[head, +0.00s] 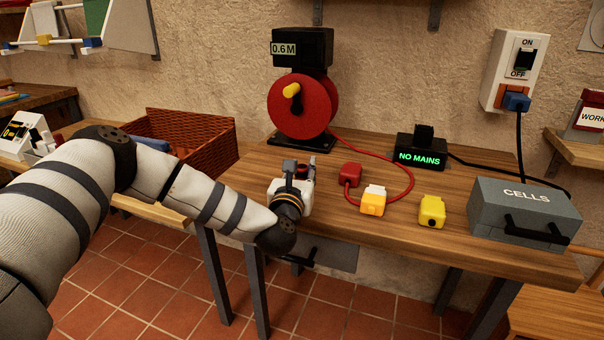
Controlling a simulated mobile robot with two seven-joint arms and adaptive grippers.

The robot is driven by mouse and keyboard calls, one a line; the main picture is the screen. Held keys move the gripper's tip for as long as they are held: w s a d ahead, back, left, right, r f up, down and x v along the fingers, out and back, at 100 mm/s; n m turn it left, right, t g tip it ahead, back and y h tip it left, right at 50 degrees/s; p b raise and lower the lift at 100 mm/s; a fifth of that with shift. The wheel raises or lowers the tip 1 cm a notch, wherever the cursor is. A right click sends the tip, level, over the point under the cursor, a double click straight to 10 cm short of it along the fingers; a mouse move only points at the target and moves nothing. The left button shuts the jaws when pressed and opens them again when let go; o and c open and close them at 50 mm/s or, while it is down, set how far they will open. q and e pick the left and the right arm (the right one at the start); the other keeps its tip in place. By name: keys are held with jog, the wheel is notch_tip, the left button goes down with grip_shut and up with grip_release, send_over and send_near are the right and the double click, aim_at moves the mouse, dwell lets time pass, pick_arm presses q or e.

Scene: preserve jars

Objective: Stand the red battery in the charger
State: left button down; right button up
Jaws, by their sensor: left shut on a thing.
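My left gripper (301,170) is shut, pointing away from me over the left part of the workbench. A small dark red piece (312,161) shows at its fingers and looks like the red battery; most of it is hidden by the gripper. The charger appears to be the black box (419,158) with a green "NO MAINS" display and a black raised part on top. It stands at the back of the bench, right of and apart from my gripper. My right gripper is not in view.
A red cable runs from the reel (303,106) to a red block (350,173). An orange-yellow block (373,201), a yellow block (432,211) and a grey "CELLS" box (525,211) stand on the bench (400,255). A wall switch (514,70) has a blue plug (516,102).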

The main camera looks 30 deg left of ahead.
aim_at(302, 166)
pick_arm(q)
notch_tip(302, 166, up, 3)
jog(key=shift+r, duration=0.15)
jog(key=s+d+r+p, duration=0.2)
jog(key=s+d+r, duration=0.4)
jog(key=s+r, duration=0.3)
jog(key=s, duration=0.3)
jog(key=shift+s+r, duration=0.3)
jog(key=shift+s, duration=0.05)
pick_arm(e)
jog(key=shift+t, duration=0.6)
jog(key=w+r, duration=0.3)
